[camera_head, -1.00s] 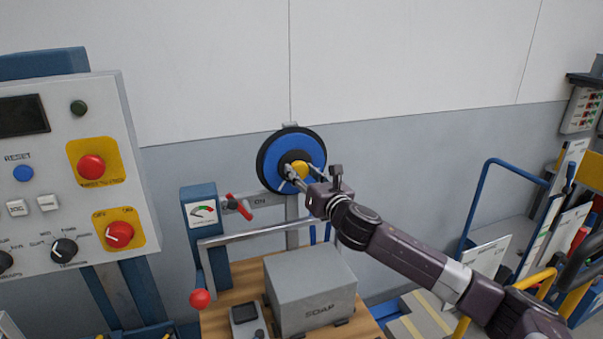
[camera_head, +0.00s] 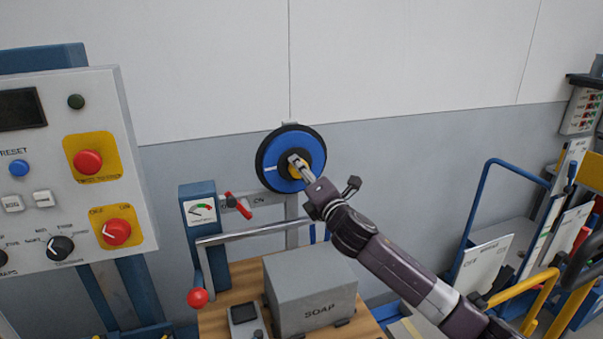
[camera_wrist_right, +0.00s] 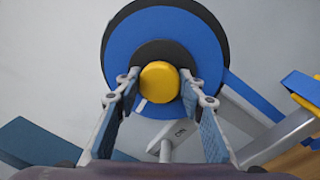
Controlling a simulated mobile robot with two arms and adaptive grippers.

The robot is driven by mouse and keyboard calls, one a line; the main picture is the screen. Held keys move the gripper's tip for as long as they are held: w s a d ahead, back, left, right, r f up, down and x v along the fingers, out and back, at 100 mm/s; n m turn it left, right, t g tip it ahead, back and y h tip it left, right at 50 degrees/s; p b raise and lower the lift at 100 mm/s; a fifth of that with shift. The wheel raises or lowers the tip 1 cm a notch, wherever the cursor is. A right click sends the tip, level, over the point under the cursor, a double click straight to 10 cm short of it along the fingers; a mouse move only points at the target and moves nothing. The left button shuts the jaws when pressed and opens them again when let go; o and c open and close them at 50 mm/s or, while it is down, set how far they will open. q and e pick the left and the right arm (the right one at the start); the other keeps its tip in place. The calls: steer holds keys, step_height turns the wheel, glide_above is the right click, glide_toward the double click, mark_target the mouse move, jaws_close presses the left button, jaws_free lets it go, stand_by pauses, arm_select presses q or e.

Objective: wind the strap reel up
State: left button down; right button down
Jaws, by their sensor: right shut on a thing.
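The strap reel (camera_head: 278,151) is a blue disc with a black rim, mounted on a post in front of the wall. A white mark shows on its face left of the hub. In the right wrist view the reel (camera_wrist_right: 160,30) fills the top, with a round yellow knob (camera_wrist_right: 159,82) at its centre. My right gripper (camera_head: 296,164) reaches in from the lower right. In the wrist view its fingers (camera_wrist_right: 160,85) stand on both sides of the knob and are shut on it. My left gripper is not in view.
A grey SOAP box (camera_head: 312,290) stands on a wooden top below the reel. A control panel (camera_head: 60,170) stands at the left.

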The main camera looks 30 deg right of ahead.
steer(key=shift+a+f+m+g+h+p, duration=0.15)
steer(key=shift+m+h+p, duration=0.3)
steer(key=shift+m, duration=2.9)
steer(key=shift+m+g+h+p, duration=0.2)
steer(key=shift+m+h+p, duration=0.2)
steer(key=shift+m, duration=2.9)
steer(key=shift+a+f+m+g+h+p, duration=0.15)
steer(key=shift+m+h+p, duration=0.3)
steer(key=shift+m, duration=2.9)
steer(key=shift+d, duration=0.1)
steer(key=c, duration=1.3)
jaws_free()
steer(key=shift+o, duration=0.2)
steer(key=shift+s, duration=0.1)
steer(key=v, duration=1.1)
steer(key=shift+s, duration=0.4)
